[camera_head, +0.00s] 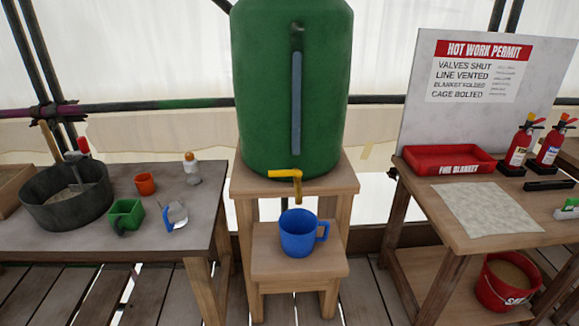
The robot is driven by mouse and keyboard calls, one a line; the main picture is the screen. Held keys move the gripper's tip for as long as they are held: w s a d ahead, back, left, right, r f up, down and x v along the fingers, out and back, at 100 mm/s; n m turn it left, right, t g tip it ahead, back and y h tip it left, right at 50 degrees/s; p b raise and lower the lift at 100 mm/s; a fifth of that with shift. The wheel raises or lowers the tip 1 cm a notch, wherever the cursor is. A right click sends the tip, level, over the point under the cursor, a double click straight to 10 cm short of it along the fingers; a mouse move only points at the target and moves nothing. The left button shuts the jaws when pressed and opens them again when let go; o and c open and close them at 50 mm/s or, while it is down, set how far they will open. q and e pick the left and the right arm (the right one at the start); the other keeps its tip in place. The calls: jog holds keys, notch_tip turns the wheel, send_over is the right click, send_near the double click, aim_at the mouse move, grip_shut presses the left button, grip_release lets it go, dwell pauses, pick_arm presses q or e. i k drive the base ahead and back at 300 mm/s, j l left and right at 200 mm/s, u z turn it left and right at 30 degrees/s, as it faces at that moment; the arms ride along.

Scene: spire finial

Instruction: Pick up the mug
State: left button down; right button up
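A blue mug (298,236) stands upright on a low wooden step (272,265) in the middle of the view. Its handle points to the right. The yellow tap (292,175) of a large green tank (262,110) hangs above it, apart from the mug. The inside of the mug looks dark, and I cannot tell whether it holds anything. Neither of my grippers shows in the head view.
A right table (425,190) holds a red tray (450,167) and extinguishers (519,147). A red bucket (495,290) sits on its lower shelf.

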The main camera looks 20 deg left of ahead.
aim_at(298, 227)
jog(key=u, duration=1.4)
jog(key=k+l+z, duration=0.1)
jog(key=l, duration=0.2)
jog(key=k+l, duration=0.2)
jog(key=k+l+z, duration=0.15)
jog(key=l, duration=0.2)
